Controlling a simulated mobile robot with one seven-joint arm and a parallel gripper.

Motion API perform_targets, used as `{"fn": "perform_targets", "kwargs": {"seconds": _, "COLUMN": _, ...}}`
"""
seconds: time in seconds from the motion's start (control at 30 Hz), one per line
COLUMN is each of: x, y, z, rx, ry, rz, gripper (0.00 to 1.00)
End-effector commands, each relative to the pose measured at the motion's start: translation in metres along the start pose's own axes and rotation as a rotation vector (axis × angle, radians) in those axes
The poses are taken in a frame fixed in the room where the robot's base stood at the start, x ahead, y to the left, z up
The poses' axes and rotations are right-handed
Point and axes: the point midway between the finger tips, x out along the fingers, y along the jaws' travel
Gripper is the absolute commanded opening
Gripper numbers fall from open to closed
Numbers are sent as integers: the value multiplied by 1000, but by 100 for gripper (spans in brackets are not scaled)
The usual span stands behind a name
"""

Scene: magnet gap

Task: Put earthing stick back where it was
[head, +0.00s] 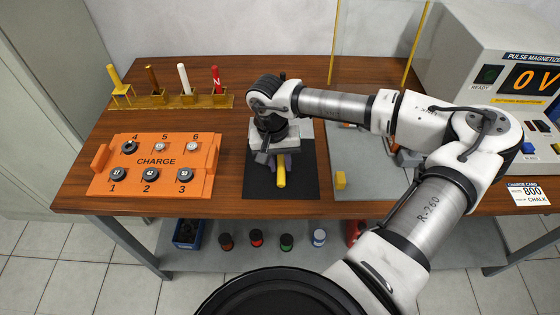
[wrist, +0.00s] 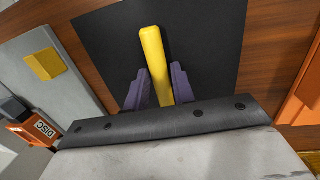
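A yellow stick (head: 281,171), which I take to be the earthing stick, is under my gripper (head: 273,160), over the black mat (head: 305,185). In the wrist view the stick (wrist: 153,60) runs between the two purple fingers of my gripper (wrist: 160,85), its rounded end beyond the fingertips. The fingers are close to it on both sides; I cannot tell whether they press on it. Its other end is hidden by my gripper. I cannot tell whether it rests on the mat or is slightly above it.
An orange CHARGE box (head: 150,186) stands left of the mat. A wooden rack (head: 180,101) with yellow, brown, white and red rods is at the back left. A grey plate (head: 350,160) with a yellow block (head: 340,180) lies right. The pulse magnetizer (head: 490,60) stands far right.

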Motion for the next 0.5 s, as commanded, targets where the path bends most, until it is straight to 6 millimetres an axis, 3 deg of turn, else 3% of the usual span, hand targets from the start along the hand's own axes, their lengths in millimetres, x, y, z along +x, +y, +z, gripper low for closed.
{"fn": "perform_targets", "kwargs": {"seconds": 0.1, "x": -1, "y": 0, "z": 0, "rx": 0, "ry": 0, "rz": 0, "gripper": 41}}
{"fn": "perform_targets", "kwargs": {"seconds": 0.5, "x": -7, "y": 1, "z": 0, "rx": 0, "ry": 1, "rz": 0, "gripper": 41}}
